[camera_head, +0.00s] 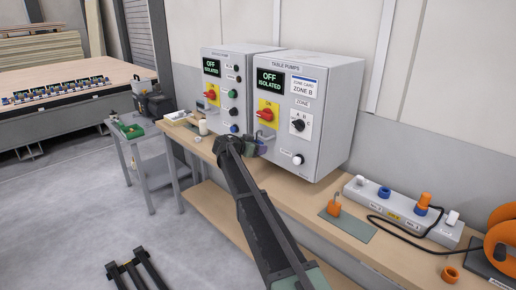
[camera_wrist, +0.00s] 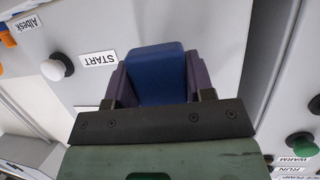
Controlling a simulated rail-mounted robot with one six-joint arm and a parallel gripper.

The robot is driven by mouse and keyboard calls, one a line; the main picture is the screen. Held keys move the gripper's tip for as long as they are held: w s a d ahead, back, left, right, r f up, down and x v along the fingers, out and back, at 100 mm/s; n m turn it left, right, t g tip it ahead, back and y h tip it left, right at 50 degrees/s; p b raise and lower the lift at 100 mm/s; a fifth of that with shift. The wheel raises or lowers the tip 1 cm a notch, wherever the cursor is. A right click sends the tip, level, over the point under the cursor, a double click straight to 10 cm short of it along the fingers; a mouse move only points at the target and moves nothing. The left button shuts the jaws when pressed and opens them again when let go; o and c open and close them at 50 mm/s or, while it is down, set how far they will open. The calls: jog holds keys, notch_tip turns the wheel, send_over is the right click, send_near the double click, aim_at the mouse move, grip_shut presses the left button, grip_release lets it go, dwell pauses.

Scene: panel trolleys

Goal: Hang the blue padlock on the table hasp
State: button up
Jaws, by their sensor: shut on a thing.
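My gripper (camera_head: 256,147) is shut on the blue padlock, just in front of the lower left part of the TABLE PUMPS panel (camera_head: 330,100). In the wrist view the padlock's blue body (camera_wrist: 158,74) sits between the two purple fingers. Its shackle is hidden there. In the head view a small grey loop shows just above the fingers, below the red-and-yellow switch (camera_head: 268,112). I cannot tell whether this loop is the shackle or the hasp, or whether they are engaged. The panel reads OFF ISOLATED.
A second panel (camera_head: 211,65) stands at the left. An orange padlock (camera_head: 333,208) lies on a grey-green mat (camera_head: 352,229). A socket strip (camera_head: 395,214) and an orange cable reel (camera_head: 502,238) are at the right. A START label (camera_wrist: 98,59) and white button (camera_wrist: 57,67) are near my gripper.

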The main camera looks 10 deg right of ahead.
jog(key=shift+f+b, duration=0.7)
jog(key=shift+f, duration=0.1)
jog(key=o, duration=1)
